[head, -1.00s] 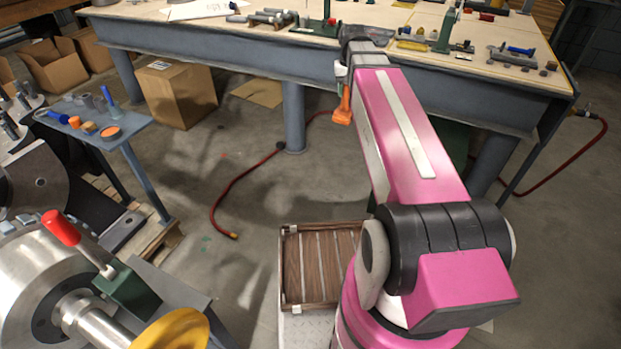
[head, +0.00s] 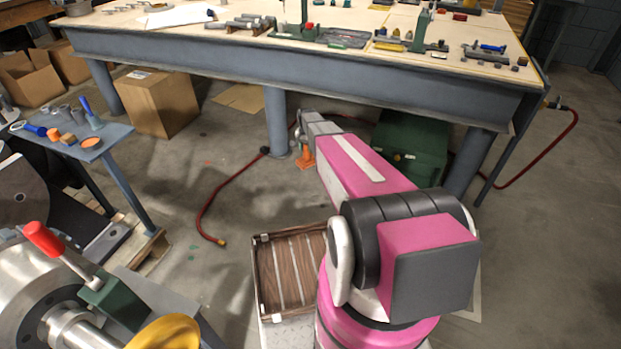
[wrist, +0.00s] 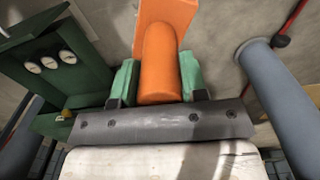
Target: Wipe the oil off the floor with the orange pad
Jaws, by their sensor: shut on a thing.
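My gripper (wrist: 158,85) has green fingers shut on the round orange handle of the pad. The orange pad (wrist: 163,14) extends beyond the handle in the wrist view, its far part cut off by the frame edge. In the head view the orange pad (head: 306,161) is low, beside a bench leg, below the bench's front edge. I cannot tell whether it touches the floor (head: 245,165). The floor is grey with uneven dark patches; I cannot clearly make out which of them is oil.
The workbench (head: 300,60) spans the back, with a thick grey leg (head: 277,120) near the pad. A green cabinet (head: 411,140) stands beneath it. A red hose (head: 232,188) lies left of the pad. A wooden crate (head: 258,275) and a cardboard box (head: 160,105) also stand around.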

